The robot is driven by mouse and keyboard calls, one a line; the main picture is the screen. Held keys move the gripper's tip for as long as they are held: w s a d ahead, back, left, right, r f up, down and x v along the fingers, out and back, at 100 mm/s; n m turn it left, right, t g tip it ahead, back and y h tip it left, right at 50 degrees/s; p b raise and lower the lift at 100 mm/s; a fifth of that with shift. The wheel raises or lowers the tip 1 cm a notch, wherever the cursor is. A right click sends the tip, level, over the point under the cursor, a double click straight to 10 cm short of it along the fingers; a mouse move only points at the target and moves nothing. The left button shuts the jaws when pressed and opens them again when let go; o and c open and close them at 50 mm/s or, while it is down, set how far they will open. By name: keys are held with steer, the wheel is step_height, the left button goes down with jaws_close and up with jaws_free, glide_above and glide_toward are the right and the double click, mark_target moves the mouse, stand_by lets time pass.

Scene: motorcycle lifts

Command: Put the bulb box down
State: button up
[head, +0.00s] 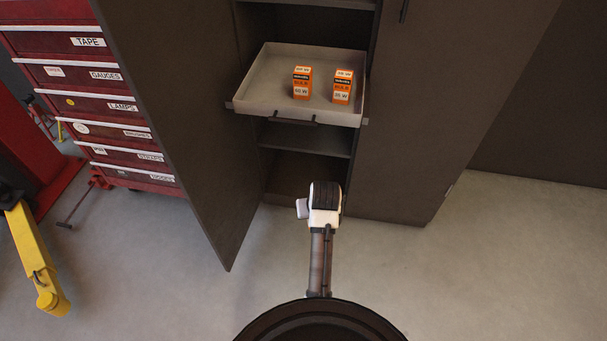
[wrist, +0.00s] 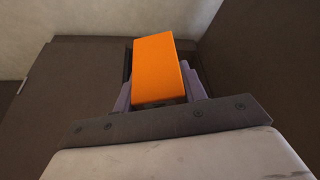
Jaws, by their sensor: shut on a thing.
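My gripper (wrist: 160,92) is shut on an orange bulb box (wrist: 156,62), which sits between its two fingers in the wrist view. In the head view my arm's end is low in front of the open cabinet, below the pulled-out tray, and it hides the held box. Two other orange and white bulb boxes stand upright on the tray (head: 265,80): one marked 60 W (head: 301,84) near the middle and one marked 55 W (head: 342,87) at the right.
The cabinet's open left door (head: 175,110) stands out to the left of my arm. A shelf (head: 305,138) lies under the tray. A red drawer chest (head: 100,80) and a yellow lift arm (head: 32,255) are at the left. The tray's left half is bare.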

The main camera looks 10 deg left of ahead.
steer(key=s+d+f+m, duration=0.1)
steer(key=d+f, duration=0.1)
steer(key=f, duration=0.3)
steer(key=s+d+f+m+h, duration=0.1)
steer(key=d+f+m, duration=0.1)
steer(key=f, duration=0.4)
steer(key=shift+s+d, duration=0.15)
steer(key=shift+s, duration=0.2)
steer(key=shift+f, duration=0.1)
